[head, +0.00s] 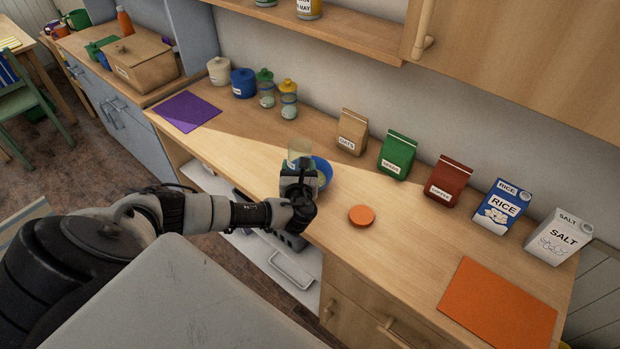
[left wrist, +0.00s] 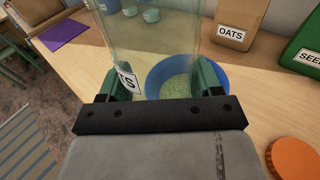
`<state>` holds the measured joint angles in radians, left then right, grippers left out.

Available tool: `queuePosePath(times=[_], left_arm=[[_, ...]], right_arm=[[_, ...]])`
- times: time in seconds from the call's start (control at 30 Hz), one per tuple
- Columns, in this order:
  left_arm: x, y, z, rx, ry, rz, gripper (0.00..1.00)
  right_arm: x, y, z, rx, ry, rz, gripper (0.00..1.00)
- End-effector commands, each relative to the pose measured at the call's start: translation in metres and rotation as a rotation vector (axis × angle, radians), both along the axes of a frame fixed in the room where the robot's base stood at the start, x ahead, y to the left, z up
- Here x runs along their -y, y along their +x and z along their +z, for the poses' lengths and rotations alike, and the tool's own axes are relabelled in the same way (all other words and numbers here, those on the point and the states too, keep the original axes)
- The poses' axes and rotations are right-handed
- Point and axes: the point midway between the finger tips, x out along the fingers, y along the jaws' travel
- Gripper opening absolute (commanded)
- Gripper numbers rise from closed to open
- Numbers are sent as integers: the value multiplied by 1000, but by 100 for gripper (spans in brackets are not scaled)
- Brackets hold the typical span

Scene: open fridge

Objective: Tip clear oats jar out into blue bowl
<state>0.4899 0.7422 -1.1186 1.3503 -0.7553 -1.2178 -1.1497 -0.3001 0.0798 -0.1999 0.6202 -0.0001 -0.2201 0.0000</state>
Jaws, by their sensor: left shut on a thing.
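The clear oats jar (head: 299,149) is see-through, with no contents visible in its upper part. In the left wrist view the jar (left wrist: 150,30) rises between the fingers, with part of its white label showing at the lower left. My left gripper (head: 299,168) is shut on the jar beside the blue bowl (head: 326,167). In the left wrist view the bowl (left wrist: 158,72) sits just behind the jar and holds a layer of pale grains. I cannot tell how far the jar is tilted. My right gripper is not in view.
An orange disc (head: 361,215) lies on the counter right of the bowl. A brown oats bag (head: 352,132), green bag (head: 397,155), red bag (head: 448,181), rice box (head: 501,206) and salt box (head: 558,237) line the back. The counter between bowl and orange mat (head: 498,303) is mostly clear.

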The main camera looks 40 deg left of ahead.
Motion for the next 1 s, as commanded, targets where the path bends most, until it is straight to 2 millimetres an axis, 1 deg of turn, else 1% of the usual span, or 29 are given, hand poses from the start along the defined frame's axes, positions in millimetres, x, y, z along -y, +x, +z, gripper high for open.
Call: queuePosePath(times=[0.03, 0.33, 0.5, 0.63, 0.73, 0.9, 1.0], left_arm=[[0, 1, 0, 9, 2, 1, 35], [0, 1, 1, 15, 2, 1, 35], [-1, 5, -6, 64, 8, 2, 35], [-1, 9, -5, 111, 16, 0, 35], [-1, 10, -1, 120, 16, 0, 35], [-1, 9, 0, 118, 16, 0, 35], [1, 6, 5, 117, 15, 0, 35]], right_arm=[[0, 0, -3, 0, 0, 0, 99], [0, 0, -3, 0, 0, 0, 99], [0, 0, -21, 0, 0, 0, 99], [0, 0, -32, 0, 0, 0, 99], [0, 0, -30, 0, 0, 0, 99], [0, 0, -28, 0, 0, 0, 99], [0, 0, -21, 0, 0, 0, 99]])
